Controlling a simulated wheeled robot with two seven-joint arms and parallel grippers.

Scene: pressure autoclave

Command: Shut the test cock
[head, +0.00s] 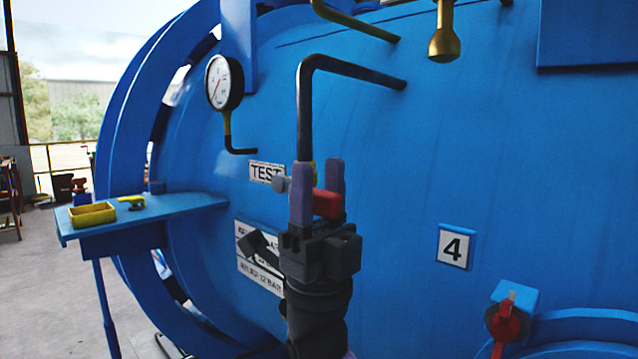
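The test cock shows in the head view at the lower end of a dark bent pipe (305,110), beside the TEST label (265,172). Its red handle (327,205) shows low between the fingers of my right gripper (318,165) and overlaps the right finger. A sliver of yellow body shows behind the fingers; the rest of the cock is hidden. My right gripper points up, its two purple fingers apart, with a gap between them. I cannot tell whether either finger touches the handle. My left gripper is not in view.
The blue autoclave shell (390,180) fills the background. A pressure gauge (223,83) is up left, a brass fitting (443,40) at the top. A blue shelf (180,207) holds a yellow tray (92,216). Another red-handled valve (504,320) is low right, below the 4 plate (454,247).

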